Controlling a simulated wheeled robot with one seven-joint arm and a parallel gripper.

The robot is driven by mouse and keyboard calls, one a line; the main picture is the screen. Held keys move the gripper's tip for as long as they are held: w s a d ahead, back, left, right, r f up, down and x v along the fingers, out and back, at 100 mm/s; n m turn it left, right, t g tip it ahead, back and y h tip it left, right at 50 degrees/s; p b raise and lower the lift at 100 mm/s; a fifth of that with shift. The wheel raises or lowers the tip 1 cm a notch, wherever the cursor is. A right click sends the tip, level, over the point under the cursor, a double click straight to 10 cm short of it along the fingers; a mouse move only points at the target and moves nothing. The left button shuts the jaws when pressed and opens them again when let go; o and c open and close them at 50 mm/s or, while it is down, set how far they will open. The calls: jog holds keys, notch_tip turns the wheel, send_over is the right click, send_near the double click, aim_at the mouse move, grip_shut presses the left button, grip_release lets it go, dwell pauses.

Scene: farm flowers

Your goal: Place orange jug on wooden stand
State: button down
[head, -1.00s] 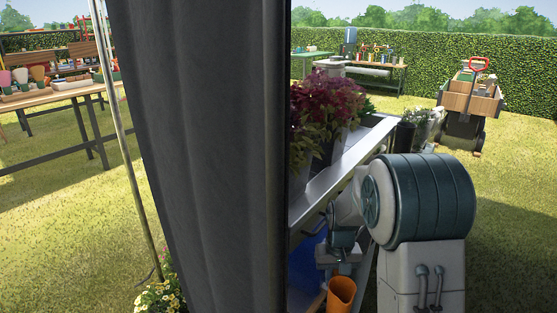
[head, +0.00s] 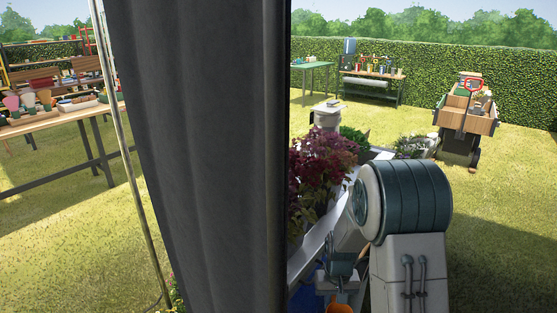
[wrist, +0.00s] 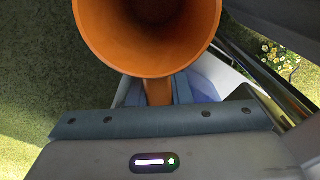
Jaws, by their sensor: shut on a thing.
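The orange jug (wrist: 150,62) fills the top of the wrist view, its round mouth facing the camera. My gripper (wrist: 158,95) is shut on the narrow orange part below the mouth, which looks like its handle. In the head view only a piece of the orange jug (head: 340,308) shows at the bottom edge, under my gripper (head: 338,292). The rest of the jug is cut off there. I cannot make out a wooden stand in either view.
A dark curtain (head: 205,150) blocks the middle of the head view. Behind my arm is a pale table edge (head: 318,238) with purple potted plants (head: 318,175). A loaded cart (head: 467,120) stands on grass at right. A wooden table (head: 60,122) is at left.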

aim_at(335, 297)
jog(key=shift+s+r+p, duration=0.2)
jog(key=shift+r+p, duration=0.65)
jog(key=shift+p, duration=0.2)
jog(key=shift+s+r+p, duration=0.15)
jog(key=shift+r+p, duration=0.7)
jog(key=shift+p, duration=0.15)
jog(key=shift+f, duration=0.15)
